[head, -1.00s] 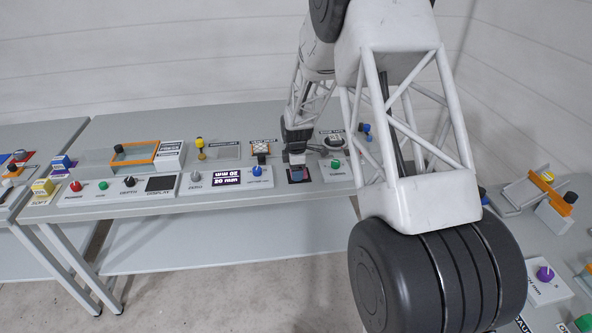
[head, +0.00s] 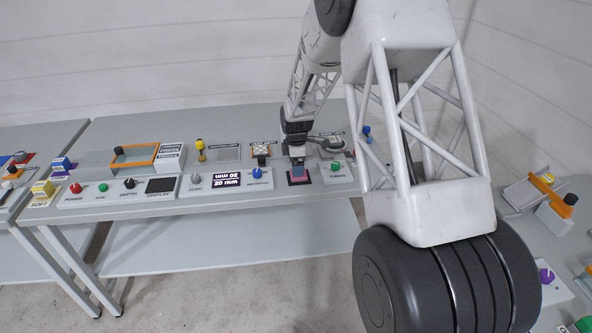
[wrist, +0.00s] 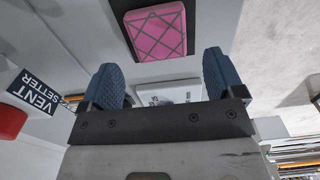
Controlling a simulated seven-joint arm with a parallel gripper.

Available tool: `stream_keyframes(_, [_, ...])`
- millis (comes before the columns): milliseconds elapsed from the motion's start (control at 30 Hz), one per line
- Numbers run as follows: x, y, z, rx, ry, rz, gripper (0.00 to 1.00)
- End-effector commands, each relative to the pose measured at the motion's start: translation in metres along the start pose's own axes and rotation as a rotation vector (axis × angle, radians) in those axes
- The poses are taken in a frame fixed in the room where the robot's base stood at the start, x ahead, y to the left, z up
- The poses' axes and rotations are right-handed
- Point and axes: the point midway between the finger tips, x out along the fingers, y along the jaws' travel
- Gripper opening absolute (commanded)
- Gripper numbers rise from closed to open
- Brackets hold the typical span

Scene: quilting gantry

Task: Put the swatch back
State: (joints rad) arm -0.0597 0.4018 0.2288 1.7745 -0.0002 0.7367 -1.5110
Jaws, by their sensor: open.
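The swatch (wrist: 157,31) is a pink square with dark grid lines. In the wrist view it lies on a dark square pad (wrist: 119,12), beyond my fingertips. In the head view the pink swatch (head: 300,179) shows on its dark pad near the front edge of the table. My gripper (wrist: 163,78) is open, its two blue ridged fingers wide apart with nothing held between them. In the head view my gripper (head: 298,167) is just above and behind the swatch, and its fingers hide part of it.
A panel with a blue knob (head: 257,173) and a "20 mm" display (head: 226,180) stands left of the pad. A green button (head: 335,167) is close on the right. An orange-framed fixture (head: 135,155) stands farther left. The front table edge is near.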

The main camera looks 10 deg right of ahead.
Motion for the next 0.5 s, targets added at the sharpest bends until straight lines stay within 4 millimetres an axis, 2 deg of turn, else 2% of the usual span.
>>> stream_keyframes(200, [-0.038,0.001,0.0,0.0,0.0,0.004,0.88])
stream_keyframes(500, [-0.074,0.0,0.0,0.0,0.0,0.002,0.88])
